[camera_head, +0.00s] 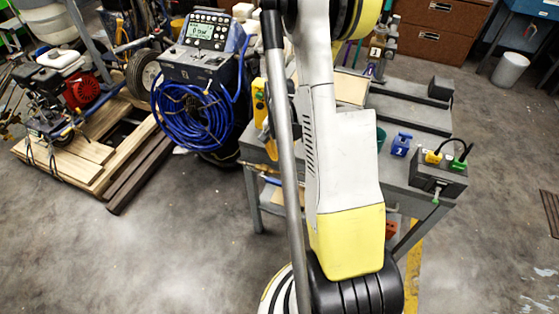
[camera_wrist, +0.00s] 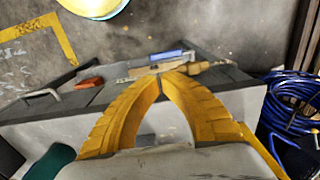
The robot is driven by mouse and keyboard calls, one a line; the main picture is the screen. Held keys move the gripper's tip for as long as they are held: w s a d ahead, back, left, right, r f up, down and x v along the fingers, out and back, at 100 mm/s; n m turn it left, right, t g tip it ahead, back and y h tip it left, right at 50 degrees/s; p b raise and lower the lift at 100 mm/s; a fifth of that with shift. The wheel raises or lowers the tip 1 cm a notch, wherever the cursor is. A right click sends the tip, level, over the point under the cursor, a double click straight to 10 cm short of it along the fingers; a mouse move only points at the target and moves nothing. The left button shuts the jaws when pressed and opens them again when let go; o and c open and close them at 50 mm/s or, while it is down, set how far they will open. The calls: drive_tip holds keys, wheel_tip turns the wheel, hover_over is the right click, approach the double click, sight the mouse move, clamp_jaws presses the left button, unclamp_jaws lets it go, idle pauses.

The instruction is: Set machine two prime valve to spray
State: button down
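The sprayer with a lit display (camera_head: 207,32) and a coiled blue hose (camera_head: 195,118) stands left of the bench in the head view. Its hose also shows at the right of the wrist view (camera_wrist: 292,100). A dark label on its front is too small to read surely, and I cannot make out a prime valve or its setting. My gripper (camera_wrist: 166,74) shows two yellow fingers in the wrist view, curved together with tips meeting and nothing visible between them. It is over the bench, apart from the sprayer.
The grey bench (camera_head: 412,122) bears small blue blocks (camera_head: 400,144) and a grey box (camera_head: 438,178) with yellow and green fittings. A red-engined machine (camera_head: 82,92) stands on a timber pallet (camera_head: 75,165). The floor in front is clear.

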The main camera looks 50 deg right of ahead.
sight(271, 181)
wheel_tip(271, 181, down, 11)
drive_tip(key=b, duration=0.4)
drive_tip(key=shift+w+f, duration=0.1)
drive_tip(key=shift+f, duration=0.05)
